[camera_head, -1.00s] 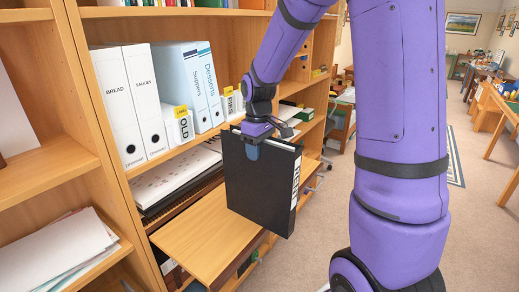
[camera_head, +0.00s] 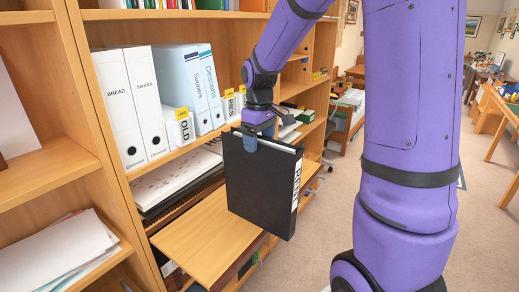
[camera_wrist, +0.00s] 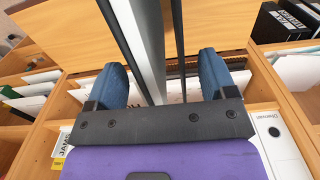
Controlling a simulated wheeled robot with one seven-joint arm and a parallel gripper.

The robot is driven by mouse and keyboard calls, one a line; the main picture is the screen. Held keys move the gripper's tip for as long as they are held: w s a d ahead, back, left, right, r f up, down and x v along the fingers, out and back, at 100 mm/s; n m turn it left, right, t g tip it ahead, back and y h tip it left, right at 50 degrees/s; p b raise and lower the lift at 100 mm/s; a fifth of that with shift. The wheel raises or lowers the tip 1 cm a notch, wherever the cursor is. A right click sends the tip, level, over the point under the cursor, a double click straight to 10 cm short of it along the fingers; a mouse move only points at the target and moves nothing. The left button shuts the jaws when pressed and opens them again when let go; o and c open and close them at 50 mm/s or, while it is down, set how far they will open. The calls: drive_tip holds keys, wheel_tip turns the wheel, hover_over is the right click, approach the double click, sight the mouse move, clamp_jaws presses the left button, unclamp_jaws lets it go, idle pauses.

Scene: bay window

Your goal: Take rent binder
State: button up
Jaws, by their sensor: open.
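A black binder (camera_head: 258,190) stands upright at the pull-out wooden board (camera_head: 205,240), its lower right corner reaching past the board's front edge. A white label with dark lettering runs down its spine; I cannot read it surely. My gripper (camera_head: 256,138) is over the binder's top edge, jaws open, one blue finger showing on the near face. In the wrist view, the binder (camera_wrist: 147,35) runs up between the two blue fingers of my gripper (camera_wrist: 162,80), with a gap on each side. The binder's far face is hidden in the head view.
White BREAD and SAUCES binders (camera_head: 132,105) and blue binders (camera_head: 185,90) stand on the shelf behind, with a box marked OLD (camera_head: 180,130). Papers (camera_head: 170,180) lie below. Open carpet (camera_head: 485,215) is at the right.

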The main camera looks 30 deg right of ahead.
wheel_tip(320, 180, up, 7)
drive_tip(key=shift+f, duration=0.1)
idle(0.7)
drive_tip(key=shift+s+a+r, duration=0.1)
drive_tip(key=shift+s+r, duration=0.05)
drive_tip(key=shift+r, duration=0.05)
drive_tip(key=s+a+r+m+t, duration=0.2)
drive_tip(key=s+a, duration=0.2)
drive_tip(key=s, duration=0.7)
drive_tip(key=s+a+r+m+t, duration=0.2)
drive_tip(key=s+a+r+t, duration=0.1)
drive_tip(key=s, duration=0.9)
drive_tip(key=shift+s+a+r, duration=0.25)
drive_tip(key=shift+a, duration=0.3)
drive_tip(key=shift+c, duration=0.3)
